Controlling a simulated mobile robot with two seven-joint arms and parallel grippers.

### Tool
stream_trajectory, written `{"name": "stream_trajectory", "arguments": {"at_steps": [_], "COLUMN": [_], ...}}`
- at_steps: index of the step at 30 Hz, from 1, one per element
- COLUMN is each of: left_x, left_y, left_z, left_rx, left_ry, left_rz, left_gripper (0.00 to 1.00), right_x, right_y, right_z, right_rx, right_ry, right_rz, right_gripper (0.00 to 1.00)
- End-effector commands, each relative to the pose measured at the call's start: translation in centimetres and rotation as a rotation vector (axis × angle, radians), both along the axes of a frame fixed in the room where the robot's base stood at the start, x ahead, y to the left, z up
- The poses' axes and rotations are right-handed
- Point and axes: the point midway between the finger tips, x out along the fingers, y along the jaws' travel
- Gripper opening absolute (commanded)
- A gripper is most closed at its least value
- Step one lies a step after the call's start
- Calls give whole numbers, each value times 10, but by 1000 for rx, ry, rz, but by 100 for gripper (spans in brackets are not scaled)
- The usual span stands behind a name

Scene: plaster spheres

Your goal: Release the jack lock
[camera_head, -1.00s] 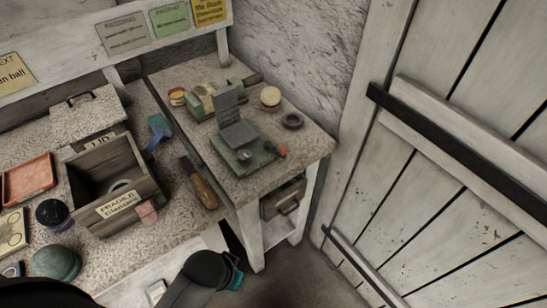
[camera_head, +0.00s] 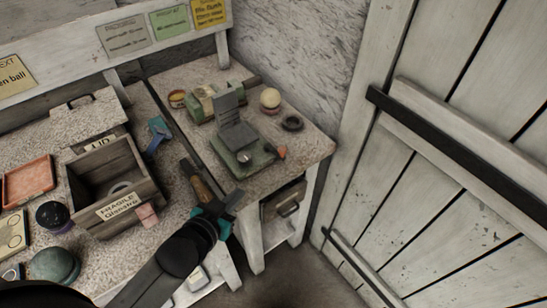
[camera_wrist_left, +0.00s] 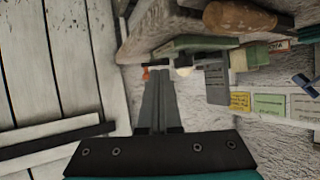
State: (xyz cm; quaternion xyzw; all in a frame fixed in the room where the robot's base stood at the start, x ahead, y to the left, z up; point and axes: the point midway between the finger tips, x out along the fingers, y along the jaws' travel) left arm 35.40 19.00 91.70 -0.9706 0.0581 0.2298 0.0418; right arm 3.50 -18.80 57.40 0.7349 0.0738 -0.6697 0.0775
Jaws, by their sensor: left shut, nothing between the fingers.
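The jack (camera_head: 246,158) is a green base with grey upright plates on the right-hand bench. A small orange knob (camera_head: 281,152) sits at its right front side, probably the lock. In the left wrist view the orange knob (camera_wrist_left: 146,74) shows just beyond the fingertips, and the jack's green base (camera_wrist_left: 200,44) is beside it. My left gripper (camera_head: 236,198) is shut and empty. It is in front of the bench, below and left of the knob, apart from it. My right gripper is not in view.
A wooden-handled tool (camera_head: 200,186) lies near my left gripper. A wooden box (camera_head: 112,190) labelled fragile stands to the left. A black ring (camera_head: 292,123) and a pale ball (camera_head: 270,98) are behind the jack. A plank door (camera_head: 450,180) stands at right.

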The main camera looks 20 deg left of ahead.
Motion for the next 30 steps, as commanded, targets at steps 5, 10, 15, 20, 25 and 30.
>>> {"name": "stream_trajectory", "arguments": {"at_steps": [5, 10, 15, 20, 25, 30], "left_x": [10, 10, 8, 8, 8, 16], "left_y": [-1, -4, -6, -6, -6, -9], "left_z": [5, 11, 14, 14, 14, 13], "left_rx": [-55, -102, -124, -125, -125, -125], "left_ry": [-163, -256, -290, -292, -292, -293], "left_rz": [-97, -172, -204, -206, -205, -205], "left_gripper": [0, 0, 0, 0, 0, 0], "right_x": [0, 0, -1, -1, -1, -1], "right_y": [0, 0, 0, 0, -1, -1], "right_z": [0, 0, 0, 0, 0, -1], "right_rx": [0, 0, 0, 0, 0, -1], "right_ry": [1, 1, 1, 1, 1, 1], "right_rz": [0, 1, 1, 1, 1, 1], "right_gripper": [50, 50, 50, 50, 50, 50]}}
